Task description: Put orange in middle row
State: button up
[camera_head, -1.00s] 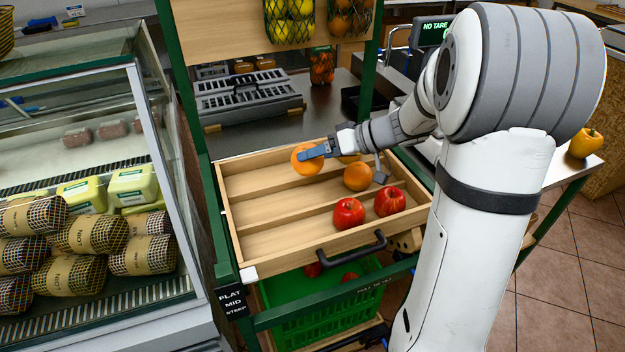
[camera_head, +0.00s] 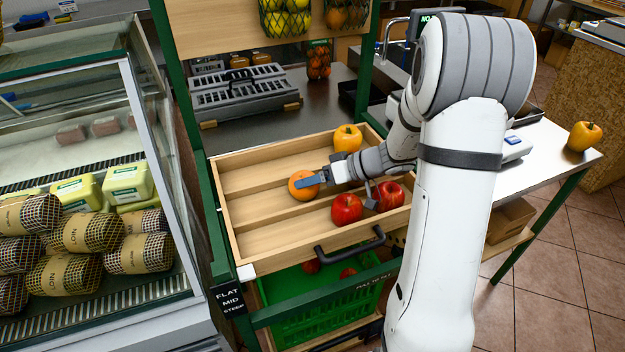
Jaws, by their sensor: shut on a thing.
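My gripper (camera_head: 308,182) is shut on an orange (camera_head: 302,193) at the left part of the middle row of the wooden tray (camera_head: 245,253). I cannot tell whether the orange touches the tray floor. The tray has three rows split by wooden dividers. A yellow pepper (camera_head: 348,138) lies in the back row, and two red apples, one on the left (camera_head: 347,209) and one on the right (camera_head: 390,196), lie in the front row. My wrist covers the middle row's right part, where a second orange showed earlier.
A black handle (camera_head: 350,245) is on the tray's front edge, above a green crate (camera_head: 310,310). A glass display case (camera_head: 90,130) stands left. Another yellow pepper (camera_head: 585,136) sits on the right counter. The left of the back and front rows is clear.

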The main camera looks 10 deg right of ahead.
jog(key=shift+f+b, duration=0.2)
jog(key=shift+b, duration=0.1)
jog(key=o, duration=0.8)
jog(key=shift+r, duration=0.1)
jog(key=shift+r+p, duration=0.15)
jog(key=shift+p, duration=0.15)
jog(key=shift+d+r, duration=0.15)
jog(key=shift+d, duration=0.15)
jog(key=v, duration=1.1)
jog(key=shift+s+d+r, duration=0.1)
jog(key=shift+s, duration=0.1)
